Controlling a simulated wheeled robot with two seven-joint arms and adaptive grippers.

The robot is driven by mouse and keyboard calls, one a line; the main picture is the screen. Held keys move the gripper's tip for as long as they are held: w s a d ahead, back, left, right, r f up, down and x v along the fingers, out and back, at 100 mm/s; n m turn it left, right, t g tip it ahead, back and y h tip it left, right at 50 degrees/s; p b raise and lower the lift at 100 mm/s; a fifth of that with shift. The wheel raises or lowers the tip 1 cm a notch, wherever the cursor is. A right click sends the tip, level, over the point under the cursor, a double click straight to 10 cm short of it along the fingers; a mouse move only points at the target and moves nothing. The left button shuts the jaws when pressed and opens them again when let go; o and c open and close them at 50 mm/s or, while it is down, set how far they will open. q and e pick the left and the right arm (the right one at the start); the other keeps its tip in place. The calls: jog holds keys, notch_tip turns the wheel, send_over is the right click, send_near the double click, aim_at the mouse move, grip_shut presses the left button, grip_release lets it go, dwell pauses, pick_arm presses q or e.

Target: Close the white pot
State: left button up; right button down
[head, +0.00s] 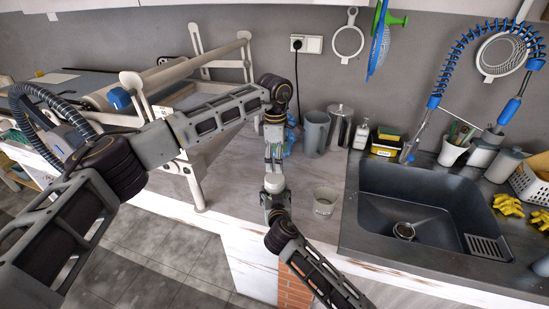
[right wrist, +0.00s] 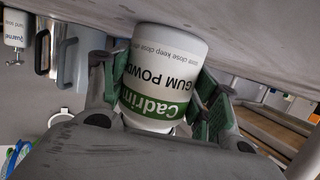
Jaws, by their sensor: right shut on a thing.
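The white pot (right wrist: 165,65), with a green-banded gum powder label, is between the green-padded fingers of my right gripper (right wrist: 160,105), which is shut on it. The right wrist view is upside down, so the pot is upright, close to the counter. In the head view the pot (head: 274,183) is a small pale shape at the tip of my right gripper (head: 275,190). My left gripper (head: 274,157) points down just above the pot. Its fingers are close together, but whether they hold a lid cannot be told. The pot's mouth is hidden.
A grey pitcher (head: 315,134) and metal canister (head: 340,126) stand behind. The dark sink (head: 405,210) lies right, and a roller machine (head: 165,80) stands left. Counter space between is fairly clear.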

aim_at(275, 177)
pick_arm(q)
jog(key=n, duration=0.4)
jog(key=shift+a, duration=0.2)
jog(key=n, duration=0.4)
jog(key=shift+a+n, duration=0.1)
jog(key=shift+n, duration=0.2)
jog(key=n, duration=0.3)
jog(key=shift+a+n, duration=0.1)
jog(key=shift+n, duration=2.3)
jog(key=shift+f, duration=0.1)
jog(key=shift+f, duration=3.9)
